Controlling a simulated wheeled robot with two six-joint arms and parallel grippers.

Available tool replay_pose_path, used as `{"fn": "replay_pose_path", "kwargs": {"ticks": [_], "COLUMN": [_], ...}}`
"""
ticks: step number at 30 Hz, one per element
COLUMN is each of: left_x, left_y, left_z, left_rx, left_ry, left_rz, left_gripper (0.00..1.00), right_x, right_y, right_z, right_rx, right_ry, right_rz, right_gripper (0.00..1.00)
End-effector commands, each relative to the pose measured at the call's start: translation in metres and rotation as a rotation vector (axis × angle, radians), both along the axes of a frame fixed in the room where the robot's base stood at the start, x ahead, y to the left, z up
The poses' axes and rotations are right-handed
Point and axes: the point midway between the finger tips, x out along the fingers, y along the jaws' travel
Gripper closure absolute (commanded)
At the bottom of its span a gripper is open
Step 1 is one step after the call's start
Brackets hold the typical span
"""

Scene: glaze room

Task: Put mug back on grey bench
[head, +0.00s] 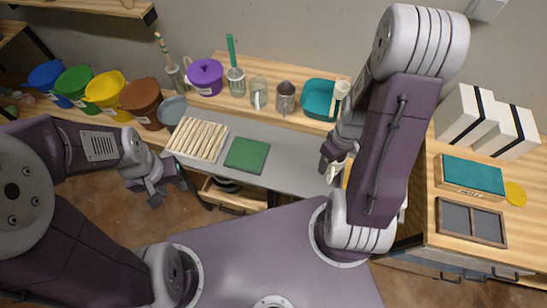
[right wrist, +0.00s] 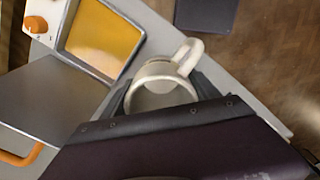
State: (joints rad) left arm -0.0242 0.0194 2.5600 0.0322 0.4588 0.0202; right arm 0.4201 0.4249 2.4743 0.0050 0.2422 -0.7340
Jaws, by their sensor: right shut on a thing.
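A cream mug (head: 336,170) with a loop handle is held in my right gripper (head: 334,158). In the right wrist view the mug (right wrist: 163,86) sits between the two dark fingers, its round opening and handle showing. The grey bench (head: 293,156) runs along the wall; in the head view the mug appears over its right part. I cannot tell whether the mug touches it. My left gripper (head: 166,186) is open and empty, in front of the bench's left end. My right arm hides the bench's right end.
A slatted wooden rack (head: 198,138) and a green mat (head: 247,155) lie on the bench. Behind stand a teal basin (head: 319,99), a metal jug (head: 285,97) and a purple pot (head: 205,77). An orange-yellow panel (right wrist: 104,38) is beside the mug. Bare grey bench lies right of the mat.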

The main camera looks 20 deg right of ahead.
Motion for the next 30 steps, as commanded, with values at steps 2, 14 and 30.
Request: {"fn": "replay_pose_path", "kwargs": {"ticks": [2,14,30], "left_x": [0.0,0.0,0.0], "left_y": [0.0,0.0,0.0], "left_z": [-0.013,-0.01,-0.002], "left_rx": [0.0,0.0,0.0], "left_ry": [0.0,0.0,0.0], "left_rz": [0.0,-0.001,0.0], "left_gripper": [0.64,0.64,0.64], "right_x": [-0.004,0.028,0.091], "right_y": [-0.009,0.005,0.051], "right_z": [-0.004,-0.023,-0.076], "right_rx": [-0.002,0.001,0.0], "right_ry": [-0.004,0.004,0.002], "right_rz": [-0.042,-0.065,-0.074], "right_gripper": [0.93,0.93,0.93]}}
